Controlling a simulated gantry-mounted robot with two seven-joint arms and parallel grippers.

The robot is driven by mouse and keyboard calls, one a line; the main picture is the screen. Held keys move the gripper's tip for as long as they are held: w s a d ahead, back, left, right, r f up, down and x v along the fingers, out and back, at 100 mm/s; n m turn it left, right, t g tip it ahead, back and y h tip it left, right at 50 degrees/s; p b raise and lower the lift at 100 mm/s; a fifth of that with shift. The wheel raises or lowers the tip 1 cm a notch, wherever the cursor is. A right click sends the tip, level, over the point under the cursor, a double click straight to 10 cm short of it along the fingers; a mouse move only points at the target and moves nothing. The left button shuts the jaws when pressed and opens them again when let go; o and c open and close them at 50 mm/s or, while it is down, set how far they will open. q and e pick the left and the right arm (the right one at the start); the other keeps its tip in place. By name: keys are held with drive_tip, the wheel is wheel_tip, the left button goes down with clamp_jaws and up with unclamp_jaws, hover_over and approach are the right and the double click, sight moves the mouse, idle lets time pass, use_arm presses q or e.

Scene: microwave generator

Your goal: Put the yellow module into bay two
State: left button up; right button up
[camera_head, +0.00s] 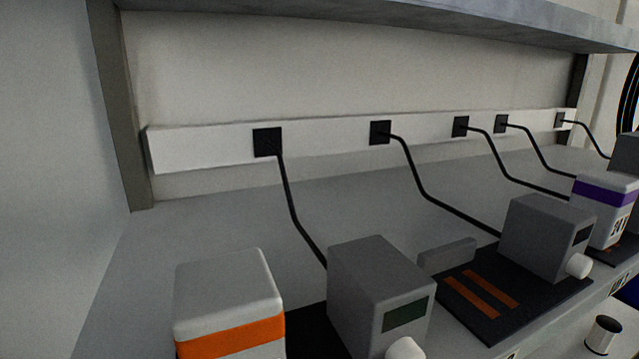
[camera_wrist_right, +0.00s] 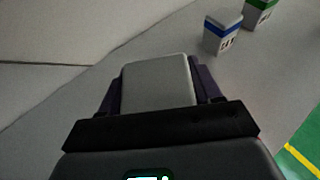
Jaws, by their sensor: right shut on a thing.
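My right gripper (camera_wrist_right: 156,78) is shut on a module with a pale grey top (camera_wrist_right: 156,85) in the right wrist view. The module sits between the dark fingers. Its coloured band is hidden, so I cannot tell whether it is the yellow one. In the head view a dark bay pad with two orange bars (camera_head: 470,312) lies empty in front of a grey box with a small screen and white knob (camera_head: 545,235). A low grey block (camera_head: 447,254) stands at the pad's back left edge. My left gripper is in neither view.
An orange-banded module (camera_head: 228,300) stands at the front left beside another grey box (camera_head: 380,290). A purple-banded module (camera_head: 603,205) stands at right. Black cables run to the wall strip (camera_head: 210,145). The wrist view shows blue-banded (camera_wrist_right: 222,35) and green-banded (camera_wrist_right: 260,12) modules.

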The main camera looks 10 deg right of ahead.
drive_tip(key=s+a+r+n+y, duration=0.2)
drive_tip(key=a+r, duration=0.4)
drive_tip(key=a, duration=0.5)
drive_tip(key=shift+r+n+t+y, duration=0.35)
drive_tip(key=shift+n+y, duration=0.35)
drive_tip(key=shift+y, duration=0.3)
